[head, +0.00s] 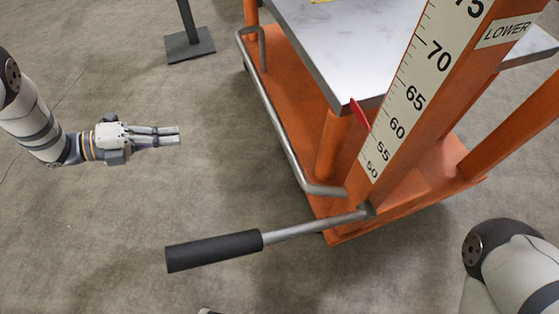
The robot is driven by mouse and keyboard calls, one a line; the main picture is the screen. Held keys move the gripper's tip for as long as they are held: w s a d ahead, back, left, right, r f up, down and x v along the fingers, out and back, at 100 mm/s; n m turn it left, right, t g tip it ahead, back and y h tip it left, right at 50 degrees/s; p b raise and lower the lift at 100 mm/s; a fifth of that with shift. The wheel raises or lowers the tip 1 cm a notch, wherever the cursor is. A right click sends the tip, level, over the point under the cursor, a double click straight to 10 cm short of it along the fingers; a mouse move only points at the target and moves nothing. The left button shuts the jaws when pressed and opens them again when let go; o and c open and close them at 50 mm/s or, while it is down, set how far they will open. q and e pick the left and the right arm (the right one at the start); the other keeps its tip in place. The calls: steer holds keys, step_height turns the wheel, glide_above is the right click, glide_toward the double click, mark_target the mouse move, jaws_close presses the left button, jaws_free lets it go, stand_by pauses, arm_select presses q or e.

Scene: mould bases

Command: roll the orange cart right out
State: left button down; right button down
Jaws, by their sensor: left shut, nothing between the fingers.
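The orange cart (283,83) stands at the centre and right, with a pale metal top (330,30) and an orange mast with a black number scale and a red pointer. A grey metal rail (280,128) runs along its left side. A lever with a black grip (213,251) sticks out from the foot of the mast toward the lower left. My left gripper (178,136) is shut and empty above the floor, left of the cart and apart from it. My right arm shows at the lower right; its gripper is not in view.
A dark post on a flat square foot (190,46) stands at the top, left of the cart. The grey floor (120,230) is clear on the left and around the black grip. The cart's wheels cannot be made out.

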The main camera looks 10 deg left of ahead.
arm_select(q)
steer(key=shift+s+a, duration=0.65)
steer(key=shift+a, duration=0.3)
steer(key=shift+s+a, duration=0.6)
steer(key=shift+a, duration=0.35)
steer(key=c, duration=1.9)
jaws_free()
